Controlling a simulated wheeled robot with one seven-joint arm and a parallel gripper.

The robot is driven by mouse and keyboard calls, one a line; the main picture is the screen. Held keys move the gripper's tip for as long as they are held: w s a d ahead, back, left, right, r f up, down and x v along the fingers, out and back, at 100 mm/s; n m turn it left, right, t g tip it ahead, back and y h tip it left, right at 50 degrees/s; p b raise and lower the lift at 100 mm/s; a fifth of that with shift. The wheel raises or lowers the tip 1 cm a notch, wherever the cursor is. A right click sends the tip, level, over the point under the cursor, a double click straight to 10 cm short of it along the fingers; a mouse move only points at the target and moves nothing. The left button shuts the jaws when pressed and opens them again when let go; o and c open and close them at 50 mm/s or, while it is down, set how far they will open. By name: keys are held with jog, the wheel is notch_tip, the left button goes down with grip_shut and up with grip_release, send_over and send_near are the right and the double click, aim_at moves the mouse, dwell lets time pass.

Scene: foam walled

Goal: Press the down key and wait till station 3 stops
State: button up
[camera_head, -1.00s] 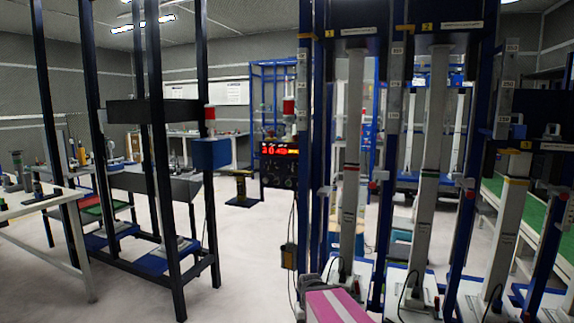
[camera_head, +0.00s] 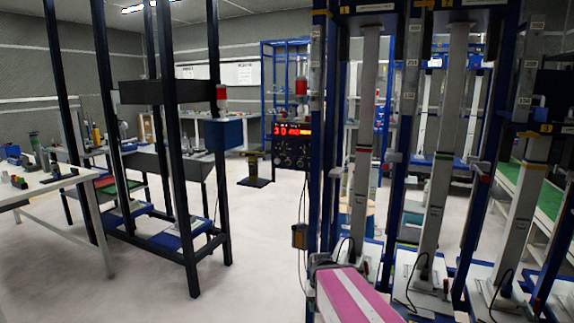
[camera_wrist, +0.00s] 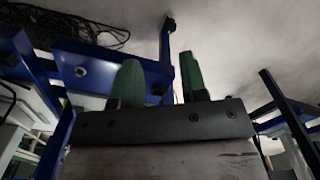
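Station 3 (camera_head: 525,200) is at the right of the head view, a pale upright column with a yellow 3 label at its top; whether it is moving I cannot tell. A black control panel (camera_head: 291,155) with a lit red display, seemingly starting with 30, stands left of the stations. Its round controls are too small to read. No key marked down can be made out. My gripper (camera_wrist: 160,82) shows two green fingers apart, with nothing between them. The panel is not recognisable in the wrist view.
Stations 1 (camera_head: 362,150) and 2 (camera_head: 440,160) stand left of station 3. A dark frame (camera_head: 185,150) with a blue box (camera_head: 223,134) stands at left, beside a white table (camera_head: 45,185). Pale floor (camera_head: 255,245) between frame and stations is clear. Blue beams crowd the wrist view.

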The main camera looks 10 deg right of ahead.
grip_shut()
dwell(1.5)
